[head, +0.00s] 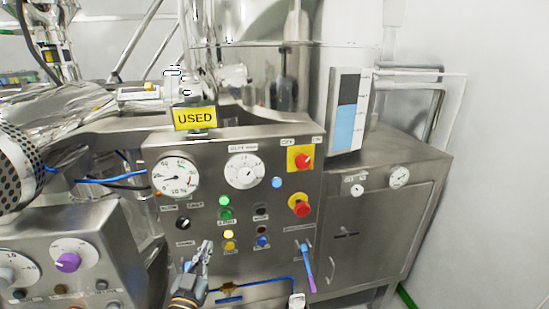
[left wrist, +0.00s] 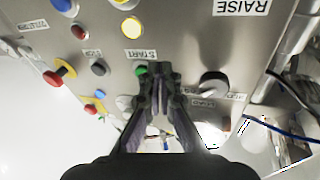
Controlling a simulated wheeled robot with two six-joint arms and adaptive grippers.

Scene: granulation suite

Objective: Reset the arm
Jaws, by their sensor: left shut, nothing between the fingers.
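My left gripper (head: 206,248) is in front of the lower left part of the steel control panel (head: 255,275), fingers pointing up and closed together with nothing between them. In the left wrist view its closed fingertips (left wrist: 158,72) overlap a green button (left wrist: 141,71) below the START label (left wrist: 140,55). I cannot tell whether they touch the panel. A black knob (left wrist: 214,83) is just right of the fingers there. My right gripper is not in view.
A purple-knobbed box (head: 68,262) stands at lower left. A steel cabinet (head: 385,220) stands at right.

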